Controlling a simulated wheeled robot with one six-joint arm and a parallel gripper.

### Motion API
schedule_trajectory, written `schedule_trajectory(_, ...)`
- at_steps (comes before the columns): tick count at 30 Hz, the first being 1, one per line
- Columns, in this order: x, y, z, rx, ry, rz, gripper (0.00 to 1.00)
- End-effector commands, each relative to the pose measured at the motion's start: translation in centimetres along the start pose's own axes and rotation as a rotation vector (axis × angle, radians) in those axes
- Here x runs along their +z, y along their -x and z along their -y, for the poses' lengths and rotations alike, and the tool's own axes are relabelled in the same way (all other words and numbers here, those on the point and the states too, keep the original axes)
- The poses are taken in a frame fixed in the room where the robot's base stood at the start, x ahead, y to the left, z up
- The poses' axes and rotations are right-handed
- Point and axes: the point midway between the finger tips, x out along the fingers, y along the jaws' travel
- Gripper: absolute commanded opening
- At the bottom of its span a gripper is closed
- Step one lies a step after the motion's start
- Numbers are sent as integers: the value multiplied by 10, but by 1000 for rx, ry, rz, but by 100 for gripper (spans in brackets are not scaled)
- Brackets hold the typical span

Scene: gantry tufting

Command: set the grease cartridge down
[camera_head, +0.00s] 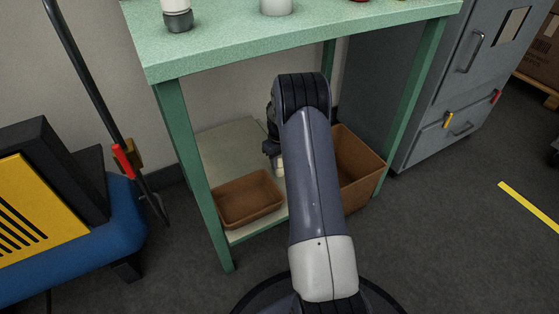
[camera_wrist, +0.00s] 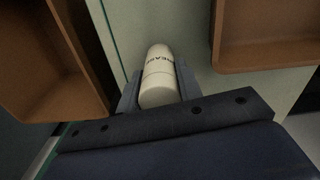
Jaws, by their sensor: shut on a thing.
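The grease cartridge (camera_wrist: 158,82) is a cream-white cylinder with dark lettering. In the wrist view it sits between the two fingers of my gripper (camera_wrist: 158,93), which are shut on it. In the head view a small pale part of the cartridge (camera_head: 278,167) shows beside my arm, over the lower shelf (camera_head: 240,140) of the green table. My gripper (camera_head: 274,150) is partly hidden there by my arm. I cannot tell whether the cartridge touches the shelf.
A shallow brown bin (camera_head: 248,222) stands left on the lower shelf, and a deeper brown bin (camera_head: 360,172) stands right. Pale shelf shows between and behind them. The green tabletop (camera_head: 225,45) is above, with legs at the corners. A grey cabinet (camera_head: 440,100) stands at right.

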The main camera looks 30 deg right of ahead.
Motion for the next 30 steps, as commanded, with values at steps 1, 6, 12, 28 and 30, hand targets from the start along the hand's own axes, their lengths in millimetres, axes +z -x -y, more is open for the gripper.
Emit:
schedule_trajectory(1,0,-1,0,0,0,0,36)
schedule_trajectory(6,0,0,0,0,0,0,50)
schedule_trajectory(12,0,0,0,0,0,0,56)
schedule_trajectory(28,0,75,0,2,0,-3,56)
schedule_trajectory(30,0,88,0,1,0,-2,56)
